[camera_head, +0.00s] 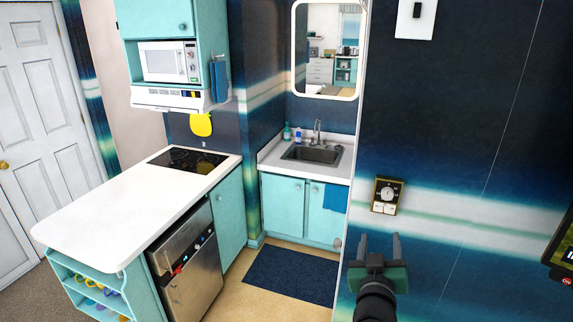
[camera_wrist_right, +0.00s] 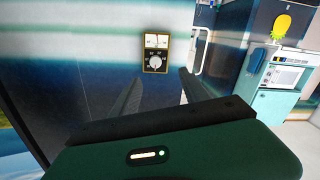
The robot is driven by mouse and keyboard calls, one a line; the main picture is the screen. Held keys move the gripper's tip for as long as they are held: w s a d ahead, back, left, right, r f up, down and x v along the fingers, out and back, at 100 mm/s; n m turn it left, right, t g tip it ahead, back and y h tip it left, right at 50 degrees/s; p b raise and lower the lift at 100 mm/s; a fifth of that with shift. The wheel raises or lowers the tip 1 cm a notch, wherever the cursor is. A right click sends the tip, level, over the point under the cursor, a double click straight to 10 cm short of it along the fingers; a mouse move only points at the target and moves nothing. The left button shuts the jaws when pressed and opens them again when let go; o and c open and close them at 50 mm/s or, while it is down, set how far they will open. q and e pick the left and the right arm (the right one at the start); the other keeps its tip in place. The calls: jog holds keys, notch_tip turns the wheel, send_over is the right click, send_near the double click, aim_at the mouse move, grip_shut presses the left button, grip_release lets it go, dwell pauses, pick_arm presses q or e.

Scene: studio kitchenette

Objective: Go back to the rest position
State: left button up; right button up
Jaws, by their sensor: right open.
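My right gripper (camera_head: 380,247) is raised at the lower right of the head view, in front of the dark blue and white wall. Its two grey fingers point up and stand apart, with nothing between them. In the right wrist view the open fingers (camera_wrist_right: 158,92) reach toward the wall. A gold-framed dial unit (camera_head: 386,195) is fixed to the wall just above the fingertips in the head view. It also shows in the right wrist view (camera_wrist_right: 155,53), beyond the fingers; I see no contact. My left gripper is not in view.
A white counter (camera_head: 110,220) with a black cooktop (camera_head: 187,160) stands at the left, above a steel dishwasher (camera_head: 190,265). A sink (camera_head: 312,154) and teal cabinets are at the back. A dark blue mat (camera_head: 290,276) lies on the open floor. A screen (camera_head: 563,245) is at the right edge.

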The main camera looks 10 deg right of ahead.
jog(key=s+a+f+n+g+y+b, duration=0.1)
jog(key=a+f+g+y+b, duration=0.2)
jog(key=f, duration=0.6)
jog(key=s+a+f+n+g+y+b, duration=0.1)
jog(key=a+f+y+b, duration=0.1)
jog(key=a+f+y, duration=0.5)
jog(key=s+a+f+g+h+b, duration=0.1)
jog(key=s+f+g, duration=0.7)
jog(key=s+f, duration=0.8)
jog(key=a+f+b, duration=0.1)
jog(key=b, duration=0.1)
jog(key=shift+s+a+n+g+b, duration=0.15)
jog(key=shift+s+n+g+b, duration=0.1)
jog(key=shift+n+g+b, duration=0.1)
jog(key=shift+f, duration=0.1)
